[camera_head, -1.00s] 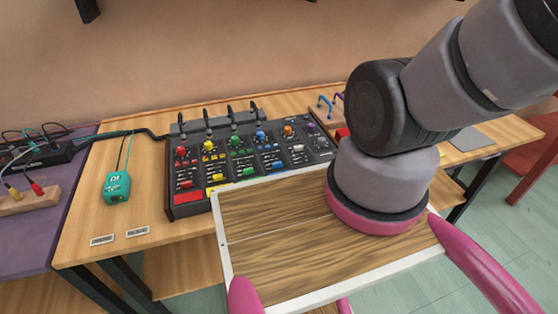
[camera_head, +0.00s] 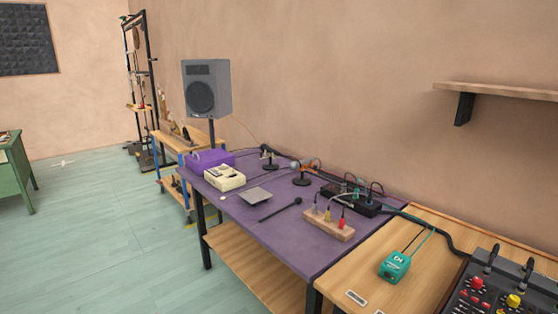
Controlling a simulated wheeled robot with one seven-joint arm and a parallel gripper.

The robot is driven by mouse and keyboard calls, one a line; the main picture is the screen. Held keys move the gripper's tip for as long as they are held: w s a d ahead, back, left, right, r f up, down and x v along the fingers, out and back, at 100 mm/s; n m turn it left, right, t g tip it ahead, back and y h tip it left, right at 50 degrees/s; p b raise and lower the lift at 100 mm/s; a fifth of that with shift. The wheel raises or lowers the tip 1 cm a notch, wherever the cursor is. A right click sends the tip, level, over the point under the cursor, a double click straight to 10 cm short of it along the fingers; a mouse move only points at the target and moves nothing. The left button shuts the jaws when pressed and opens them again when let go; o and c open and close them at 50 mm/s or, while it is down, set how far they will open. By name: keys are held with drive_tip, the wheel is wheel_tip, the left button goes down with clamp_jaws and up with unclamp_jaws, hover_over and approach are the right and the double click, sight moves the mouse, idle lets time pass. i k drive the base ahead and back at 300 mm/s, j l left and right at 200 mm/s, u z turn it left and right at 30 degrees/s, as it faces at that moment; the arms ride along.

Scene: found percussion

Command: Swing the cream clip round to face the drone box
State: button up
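I cannot clearly make out a cream clip in this view. Two small black stands with heads stand on the purple-topped table (camera_head: 300,240): one at the back (camera_head: 268,157), and one nearer (camera_head: 302,174) with an orange part by its head. Their details are too small to tell. No label marks the drone box for sure; a black box with cables (camera_head: 350,199) and a teal box (camera_head: 394,266) with two leads are both in view. My gripper is not in view.
A wooden block with coloured plugs (camera_head: 329,224), a black rod (camera_head: 280,209), a grey plate (camera_head: 256,195), a cream device (camera_head: 225,177) and a purple case (camera_head: 212,159) lie on the purple table. A speaker (camera_head: 207,89) stands behind.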

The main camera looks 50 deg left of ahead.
sight(273, 155)
drive_tip(key=u, duration=1.9)
drive_tip(key=i+j, duration=2.2)
drive_tip(key=i, duration=0.1)
